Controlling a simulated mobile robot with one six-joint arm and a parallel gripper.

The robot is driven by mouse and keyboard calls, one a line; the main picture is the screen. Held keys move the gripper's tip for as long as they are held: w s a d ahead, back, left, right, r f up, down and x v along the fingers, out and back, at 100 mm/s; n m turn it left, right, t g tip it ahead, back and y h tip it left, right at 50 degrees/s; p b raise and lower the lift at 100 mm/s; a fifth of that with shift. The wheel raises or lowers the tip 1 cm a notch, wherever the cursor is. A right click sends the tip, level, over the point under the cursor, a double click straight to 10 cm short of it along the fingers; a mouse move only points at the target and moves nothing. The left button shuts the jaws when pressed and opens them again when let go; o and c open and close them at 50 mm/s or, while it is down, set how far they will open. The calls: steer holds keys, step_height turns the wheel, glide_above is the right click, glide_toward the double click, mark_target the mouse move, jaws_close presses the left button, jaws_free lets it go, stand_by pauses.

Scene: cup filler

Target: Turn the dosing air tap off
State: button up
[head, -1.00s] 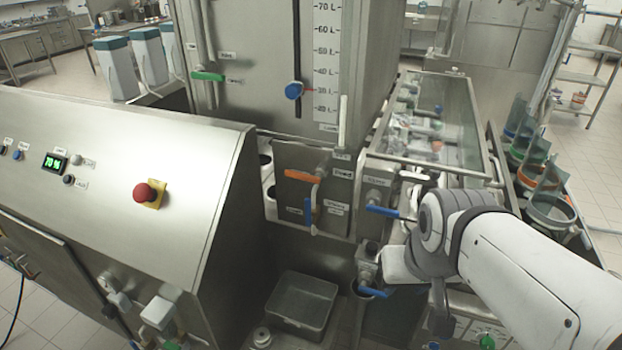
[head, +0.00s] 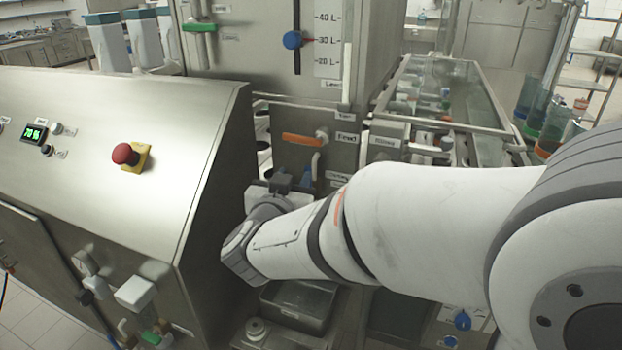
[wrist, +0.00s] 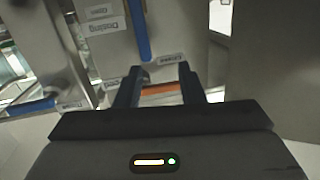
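The dosing air tap has a blue lever (head: 307,176), mostly hidden behind my arm in the head view. In the wrist view the blue lever (wrist: 141,32) stands in line with the picture's height, beside an upside-down "Dosing" label (wrist: 103,26). My gripper (wrist: 161,82) is open, with two dark fingers apart and nothing held. The lever's lower end lies just beyond the fingertips, toward the left finger, and looks apart from them. In the head view my gripper (head: 292,183) faces the tap panel.
An orange lever (head: 303,139) is above the tap; an orange bar (wrist: 160,91) shows between my fingers. Another blue lever (wrist: 32,108) is at the wrist view's left. The control cabinet with its red button (head: 125,154) stands left of my wrist. A metal tray (head: 300,304) lies below.

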steer(key=w+d+h, duration=0.1)
steer(key=w+d+f+h, duration=0.1)
steer(key=w, duration=0.1)
steer(key=w+m+h, duration=0.1)
steer(key=w, duration=0.1)
steer(key=shift+w+d+f+b, duration=0.25)
steer(key=shift+d+f+b, duration=0.05)
steer(key=shift+d+b, duration=0.1)
jaws_close()
stand_by(0.4)
